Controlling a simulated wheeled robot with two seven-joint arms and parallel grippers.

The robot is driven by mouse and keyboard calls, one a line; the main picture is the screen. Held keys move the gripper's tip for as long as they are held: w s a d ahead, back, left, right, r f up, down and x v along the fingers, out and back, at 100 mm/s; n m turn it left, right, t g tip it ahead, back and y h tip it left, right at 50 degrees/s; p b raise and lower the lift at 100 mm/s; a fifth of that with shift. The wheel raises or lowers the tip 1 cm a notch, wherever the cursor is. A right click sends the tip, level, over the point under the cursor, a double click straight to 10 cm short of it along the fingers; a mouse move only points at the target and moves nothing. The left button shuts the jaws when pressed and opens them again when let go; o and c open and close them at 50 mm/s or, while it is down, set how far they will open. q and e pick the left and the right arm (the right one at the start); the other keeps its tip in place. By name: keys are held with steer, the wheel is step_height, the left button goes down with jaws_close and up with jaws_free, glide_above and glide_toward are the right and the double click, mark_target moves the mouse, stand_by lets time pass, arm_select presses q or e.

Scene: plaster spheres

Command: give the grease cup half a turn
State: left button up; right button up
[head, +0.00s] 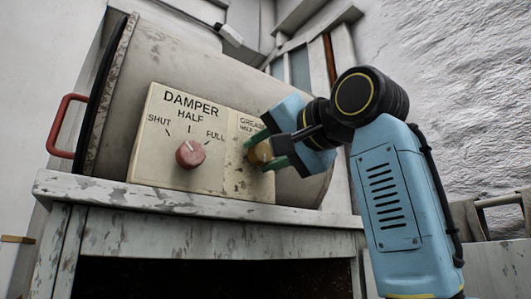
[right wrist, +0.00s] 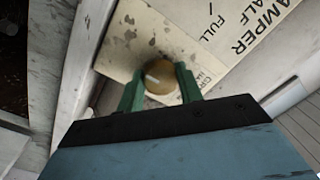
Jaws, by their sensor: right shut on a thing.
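The grease cup (head: 260,153) is a small brass-coloured round knob on the right part of the cream panel, under the word GREASE. In the right wrist view the cup (right wrist: 159,77) shows a pale mark on its face, pointing toward the left. My right gripper (head: 264,152) comes in from the right with its green fingers on either side of the cup. The right wrist view also shows the gripper (right wrist: 160,88) shut on the cup. Part of the cup is hidden by the fingers in the head view. My left gripper is not in view.
A red damper knob (head: 190,153) sits left of the cup, among the marks SHUT, HALF and FULL. The panel (head: 150,140) is on a big worn drum (head: 160,60) with a red handle (head: 60,126). A worn pale bench (head: 200,213) stands below.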

steer(key=shift+f, duration=0.1)
stand_by(0.3)
steer(key=o, duration=1)
steer(key=shift+s, duration=0.1)
steer(key=b+v, duration=0.4)
steer(key=v, duration=0.9)
steer(key=shift+s+d, duration=0.1)
